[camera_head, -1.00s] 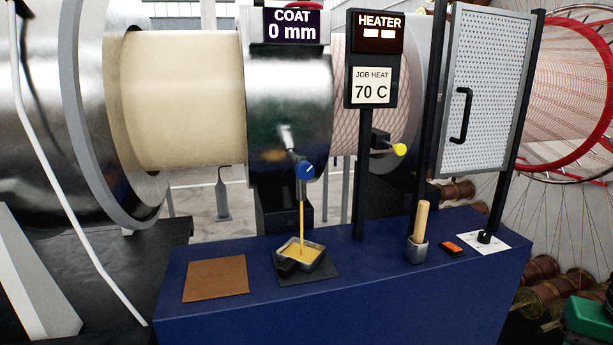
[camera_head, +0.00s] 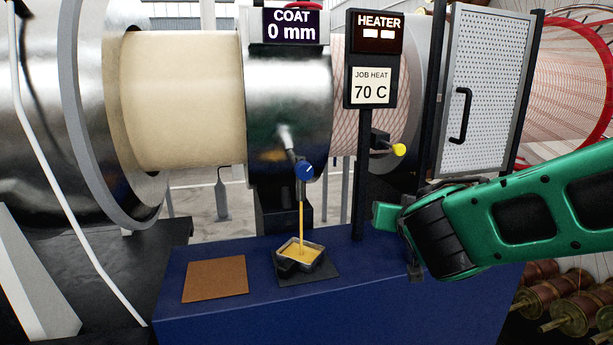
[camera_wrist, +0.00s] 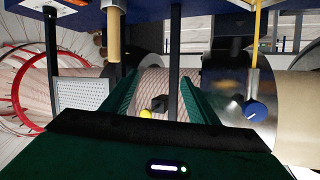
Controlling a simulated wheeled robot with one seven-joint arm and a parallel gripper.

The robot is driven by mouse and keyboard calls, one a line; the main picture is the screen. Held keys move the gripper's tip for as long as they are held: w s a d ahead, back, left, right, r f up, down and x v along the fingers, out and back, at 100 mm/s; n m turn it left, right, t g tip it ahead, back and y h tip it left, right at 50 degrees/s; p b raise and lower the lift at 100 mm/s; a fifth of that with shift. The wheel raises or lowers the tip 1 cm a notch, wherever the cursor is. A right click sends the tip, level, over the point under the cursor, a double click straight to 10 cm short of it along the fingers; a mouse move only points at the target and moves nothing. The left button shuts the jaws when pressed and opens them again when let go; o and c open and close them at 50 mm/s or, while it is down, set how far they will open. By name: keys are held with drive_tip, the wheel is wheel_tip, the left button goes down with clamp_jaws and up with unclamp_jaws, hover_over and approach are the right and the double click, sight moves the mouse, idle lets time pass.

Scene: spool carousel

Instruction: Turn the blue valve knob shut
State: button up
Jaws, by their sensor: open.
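The blue valve knob (camera_head: 304,169) sits on a metal valve on the front of the steel drum. A thin yellow stream (camera_head: 301,220) runs from the valve down into a small square pan (camera_head: 315,258) on the bench. The knob also shows at the right of the wrist view (camera_wrist: 256,111), with the stream beside it. My gripper (camera_wrist: 157,78) is open and empty in the wrist view, its green fingers spread. It is apart from the knob. In the head view my green arm reaches in from the right, right of the knob; the fingers are hard to make out there.
A heater post (camera_head: 359,190) stands between my arm and the valve. A yellow knob (camera_head: 399,150) sticks out behind it. A brown pad (camera_head: 216,279) lies on the blue bench (camera_head: 330,315). A wooden handle (camera_wrist: 113,35) shows in the wrist view. A perforated door (camera_head: 485,95) stands at the right.

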sight(306, 173)
drive_tip(key=s+a+r+n+t+y, duration=0.1)
drive_tip(key=a+r+n+t+y, duration=0.15)
drive_tip(key=a, duration=0.65)
drive_tip(key=a+r+n+t+y, duration=0.1)
drive_tip(key=a+r+y, duration=0.3)
drive_tip(key=a, duration=0.5)
drive_tip(key=shift+h, duration=0.25)
drive_tip(key=x, duration=1)
drive_tip(key=shift+w+d+f, duration=0.1)
drive_tip(key=shift+w+f, duration=0.05)
drive_tip(key=shift+f, duration=0.25)
drive_tip(key=shift+c, duration=0.6)
drive_tip(key=c, duration=0.9)
